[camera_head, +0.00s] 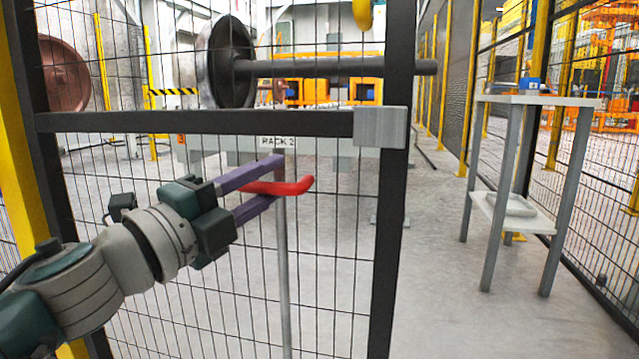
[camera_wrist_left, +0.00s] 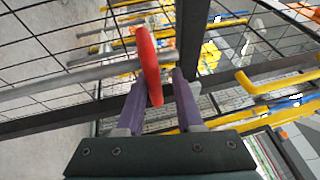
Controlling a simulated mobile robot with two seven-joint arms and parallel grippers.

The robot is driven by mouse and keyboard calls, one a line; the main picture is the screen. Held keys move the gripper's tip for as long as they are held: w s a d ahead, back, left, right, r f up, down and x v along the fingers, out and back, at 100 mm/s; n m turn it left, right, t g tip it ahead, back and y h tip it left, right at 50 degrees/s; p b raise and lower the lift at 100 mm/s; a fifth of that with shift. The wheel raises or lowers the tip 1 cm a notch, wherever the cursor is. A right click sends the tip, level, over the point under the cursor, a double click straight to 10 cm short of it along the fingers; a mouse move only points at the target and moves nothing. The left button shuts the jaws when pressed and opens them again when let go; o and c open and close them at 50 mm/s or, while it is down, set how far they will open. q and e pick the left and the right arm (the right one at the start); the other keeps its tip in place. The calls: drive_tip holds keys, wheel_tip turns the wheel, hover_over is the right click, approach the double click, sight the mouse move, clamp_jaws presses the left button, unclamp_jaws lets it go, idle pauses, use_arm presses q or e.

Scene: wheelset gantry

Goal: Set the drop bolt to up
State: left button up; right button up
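The drop bolt is a thin grey vertical rod (camera_head: 284,285) on the mesh gate, with a red handle (camera_head: 296,186) bent out from its top. The rod runs down past the bottom of the head view, so its lower end is hidden. My left gripper (camera_head: 277,181) is open, its two purple fingers above and below the red handle. In the left wrist view the handle (camera_wrist_left: 149,62) reaches between the fingertips (camera_wrist_left: 160,82), with a gap towards the right finger. My right gripper is not in view.
The gate's dark crossbar (camera_head: 200,122) runs just above the gripper, with a grey box (camera_head: 380,128) at its right end. A wheelset (camera_head: 228,62) stands behind the mesh. A tall grey table (camera_head: 540,100) stands at the right, with clear floor between it and the gate.

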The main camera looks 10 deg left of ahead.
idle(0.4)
use_arm(q)
drive_tip(key=shift+s+a+f, duration=0.1)
drive_tip(key=shift+s+a, duration=0.15)
drive_tip(key=shift+s, duration=0.15)
drive_tip(key=p+v, duration=0.2)
drive_tip(key=v, duration=0.7)
